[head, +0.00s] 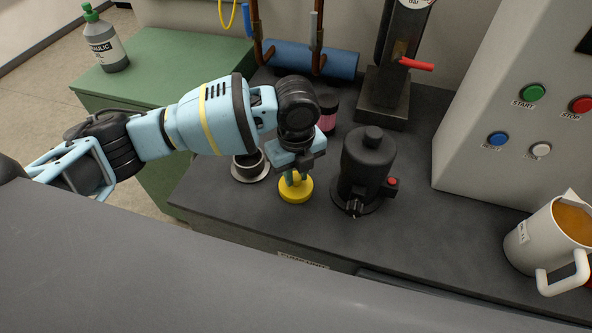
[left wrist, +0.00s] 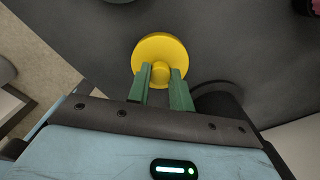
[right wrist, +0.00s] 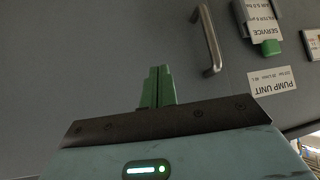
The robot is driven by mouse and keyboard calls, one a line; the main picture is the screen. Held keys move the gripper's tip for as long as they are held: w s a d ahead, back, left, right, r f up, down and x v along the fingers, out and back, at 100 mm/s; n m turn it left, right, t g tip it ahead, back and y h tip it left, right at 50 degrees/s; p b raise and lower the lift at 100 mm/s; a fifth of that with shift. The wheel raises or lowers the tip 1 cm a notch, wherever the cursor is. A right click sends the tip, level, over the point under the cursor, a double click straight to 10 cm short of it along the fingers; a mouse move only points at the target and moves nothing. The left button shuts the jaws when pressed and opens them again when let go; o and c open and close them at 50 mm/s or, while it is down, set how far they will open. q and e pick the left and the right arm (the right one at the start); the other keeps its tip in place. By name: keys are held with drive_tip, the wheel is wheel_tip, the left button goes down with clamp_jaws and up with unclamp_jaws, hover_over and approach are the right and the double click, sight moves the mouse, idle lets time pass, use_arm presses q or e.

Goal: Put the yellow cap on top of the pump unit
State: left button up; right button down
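The yellow cap (head: 296,190) is a round disc with a small knob. My left gripper (head: 293,178) is shut on the knob, with the disc below. The left wrist view shows the cap (left wrist: 160,55) with green fingers (left wrist: 161,78) on either side of its knob. I cannot tell whether the disc touches the dark worktop. A black cylindrical pump (head: 368,165) stands upright just right of the cap. The bench front carries a label (right wrist: 272,82) reading PUMP UNIT. My right gripper (right wrist: 158,85) is shut and empty, facing the bench front; it is not visible in the head view.
A pink-banded jar (head: 327,112) and a black stand with a red lever (head: 417,65) are behind. A mug (head: 550,237) is at right, near a control panel (head: 520,120). Worktop (head: 440,225) between pump and mug is clear.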

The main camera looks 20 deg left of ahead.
sight(296, 177)
use_arm(q)
drive_tip(key=o, duration=0.4)
drive_tip(key=shift+o, duration=0.2)
wheel_tip(296, 177, up, 12)
drive_tip(key=shift+r, duration=0.2)
idle(0.3)
